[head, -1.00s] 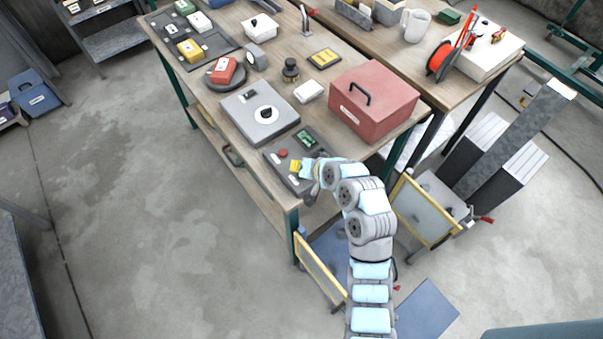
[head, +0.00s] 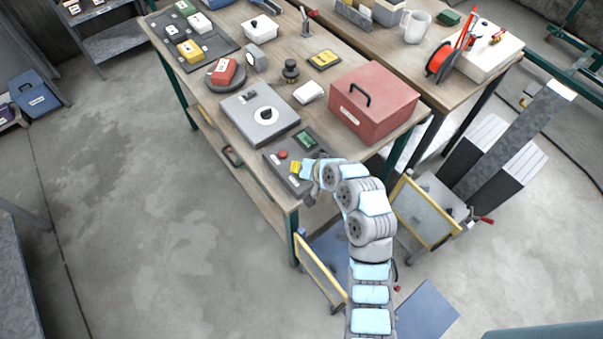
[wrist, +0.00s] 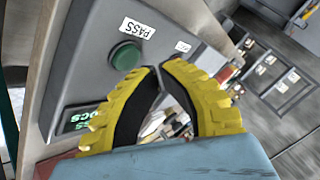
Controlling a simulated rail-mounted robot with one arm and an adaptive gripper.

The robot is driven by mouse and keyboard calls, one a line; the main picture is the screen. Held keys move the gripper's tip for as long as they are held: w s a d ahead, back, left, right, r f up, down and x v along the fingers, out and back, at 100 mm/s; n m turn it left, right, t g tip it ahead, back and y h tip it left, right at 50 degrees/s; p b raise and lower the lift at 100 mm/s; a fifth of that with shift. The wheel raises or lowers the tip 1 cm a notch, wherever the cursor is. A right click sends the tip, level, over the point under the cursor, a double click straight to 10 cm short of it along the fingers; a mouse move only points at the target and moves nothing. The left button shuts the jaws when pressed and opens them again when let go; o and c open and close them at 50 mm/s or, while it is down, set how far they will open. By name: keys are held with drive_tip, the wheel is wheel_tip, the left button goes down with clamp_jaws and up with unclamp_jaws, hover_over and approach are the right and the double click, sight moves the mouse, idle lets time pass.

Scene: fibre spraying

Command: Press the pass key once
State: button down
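The pass key is a round green button (wrist: 126,55) on a grey control box, beside a white label reading PASS (wrist: 137,28) in the wrist view. The box (head: 275,162) sits at the front corner of the workbench in the head view. My gripper's yellow, black-lined fingers (wrist: 158,70) come together at their tips, with nothing seen between them. The tips appear just right of the green button in the wrist view; I cannot tell whether they touch the box. In the head view my gripper (head: 295,167) is over the box's front part and the green button is hidden.
The box also carries a red button (head: 283,154) and a green display (head: 306,139). A grey device with a round dial (head: 258,113) and a large red case (head: 374,100) stand behind it. Open floor lies left of the bench.

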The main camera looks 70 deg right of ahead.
drive_tip(key=shift+f, duration=0.2)
drive_tip(key=shift+f, duration=0.25)
drive_tip(key=shift+f, duration=0.4)
idle(1.1)
drive_tip(key=shift+r+p, duration=0.7)
drive_tip(key=shift+r, duration=0.15)
drive_tip(key=shift+r+p, duration=1.75)
drive_tip(key=shift+r, duration=0.8)
